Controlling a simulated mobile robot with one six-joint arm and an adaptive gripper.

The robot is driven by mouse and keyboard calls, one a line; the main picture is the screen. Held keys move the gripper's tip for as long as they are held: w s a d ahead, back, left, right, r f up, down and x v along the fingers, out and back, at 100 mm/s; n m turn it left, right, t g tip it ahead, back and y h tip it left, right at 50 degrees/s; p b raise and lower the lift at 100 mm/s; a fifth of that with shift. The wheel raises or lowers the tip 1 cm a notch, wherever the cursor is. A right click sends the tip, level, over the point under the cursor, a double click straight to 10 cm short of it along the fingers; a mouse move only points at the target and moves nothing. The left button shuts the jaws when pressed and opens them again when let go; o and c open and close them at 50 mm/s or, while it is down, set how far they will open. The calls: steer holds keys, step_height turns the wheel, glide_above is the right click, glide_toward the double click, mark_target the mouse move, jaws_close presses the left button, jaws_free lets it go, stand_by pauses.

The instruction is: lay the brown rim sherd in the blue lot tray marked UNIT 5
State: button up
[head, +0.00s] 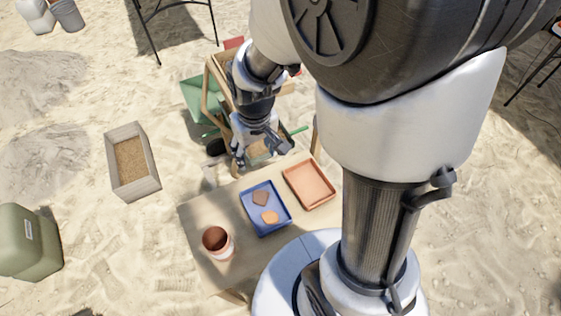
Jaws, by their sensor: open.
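A blue tray (277,203) lies on the sandy-coloured table; no marking on it can be read from here. A brown sherd (261,198) lies inside it in the upper part, and an orange-tan piece (270,217) lies below it in the same tray. The brown piece is too small in view to tell whether it has a rim. My gripper (262,160) is open, with its fingers spread and nothing seen between them. It is above and beyond the blue tray in the picture, near the table's far edge and apart from the sherds.
An orange tray (309,182) sits right of the blue one, seemingly empty. A white-and-terracotta pot (217,243) stands at the table's left. A wooden frame (216,82) and green wheelbarrow (197,98) are behind my gripper. A sand-filled box (132,162) stands on the ground left.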

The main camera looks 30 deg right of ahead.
steer(key=s+r+t, duration=0.3)
steer(key=s+r, duration=1.2)
steer(key=r, duration=0.1)
steer(key=shift+a, duration=0.15)
stand_by(0.4)
